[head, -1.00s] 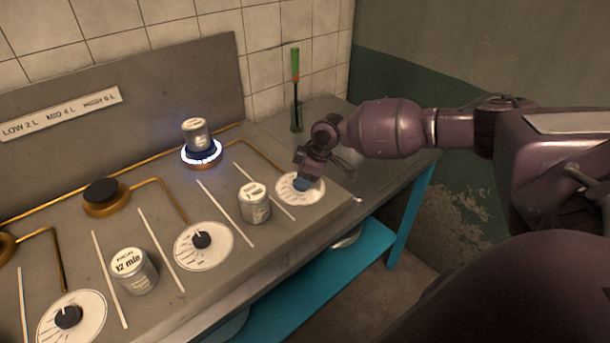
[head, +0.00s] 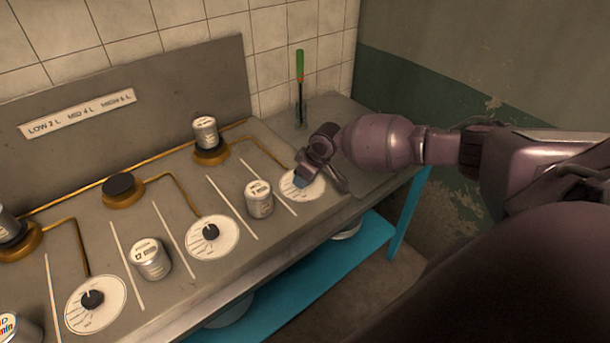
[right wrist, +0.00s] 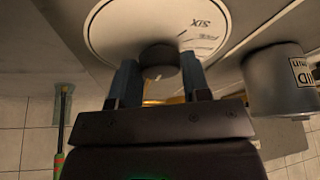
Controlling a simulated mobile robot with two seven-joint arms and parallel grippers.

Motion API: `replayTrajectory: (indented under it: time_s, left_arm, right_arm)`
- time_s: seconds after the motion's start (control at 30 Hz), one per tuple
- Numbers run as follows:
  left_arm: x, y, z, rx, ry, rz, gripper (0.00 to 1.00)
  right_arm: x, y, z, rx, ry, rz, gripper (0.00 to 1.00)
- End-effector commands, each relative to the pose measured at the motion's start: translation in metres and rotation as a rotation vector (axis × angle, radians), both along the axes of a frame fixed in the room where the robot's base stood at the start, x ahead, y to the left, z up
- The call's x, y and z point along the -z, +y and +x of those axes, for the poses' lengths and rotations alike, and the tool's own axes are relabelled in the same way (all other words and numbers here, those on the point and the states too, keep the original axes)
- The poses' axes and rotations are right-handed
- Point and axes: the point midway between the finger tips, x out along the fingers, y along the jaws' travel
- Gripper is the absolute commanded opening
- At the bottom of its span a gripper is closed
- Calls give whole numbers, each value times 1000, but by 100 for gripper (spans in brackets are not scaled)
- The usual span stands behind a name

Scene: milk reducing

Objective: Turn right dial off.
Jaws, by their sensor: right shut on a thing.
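The right dial (head: 309,191) is a white printed disc near the right end of the counter, and its knob is mostly hidden by my gripper in the head view. In the right wrist view the dark round knob (right wrist: 160,62) sits on the white dial face (right wrist: 110,30). My right gripper (head: 301,182) is down at this dial; in the right wrist view its two blue fingers (right wrist: 159,72) are on either side of the knob, shut on it. The right burner (head: 211,157) has a metal canister (head: 206,132) on it and no glow. My left gripper is out of view.
A labelled canister (head: 259,199) stands left of the right dial, close by. The middle dial (head: 212,238), left dial (head: 95,305) and a 12 min canister (head: 149,259) are further left. A green-handled tool (head: 300,80) stands upright in a holder behind.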

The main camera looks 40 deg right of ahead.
Motion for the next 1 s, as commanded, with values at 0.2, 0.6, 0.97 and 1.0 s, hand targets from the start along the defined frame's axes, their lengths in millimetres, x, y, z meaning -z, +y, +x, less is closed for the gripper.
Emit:
replayTrajectory:
  time_s: [0.2, 0.6, 0.97, 1.0]
  left_arm:
    - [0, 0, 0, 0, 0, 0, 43]
    - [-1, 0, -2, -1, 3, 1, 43]
    - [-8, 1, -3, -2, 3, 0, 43]
    - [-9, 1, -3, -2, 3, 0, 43]
  right_arm:
    - [0, 0, 0, 0, -1, 0, 69]
    - [-10, -2, -3, -1, -1, 0, 69]
    - [-68, -13, -25, -1, -1, 0, 69]
    - [-74, -14, -27, -1, -1, -1, 69]
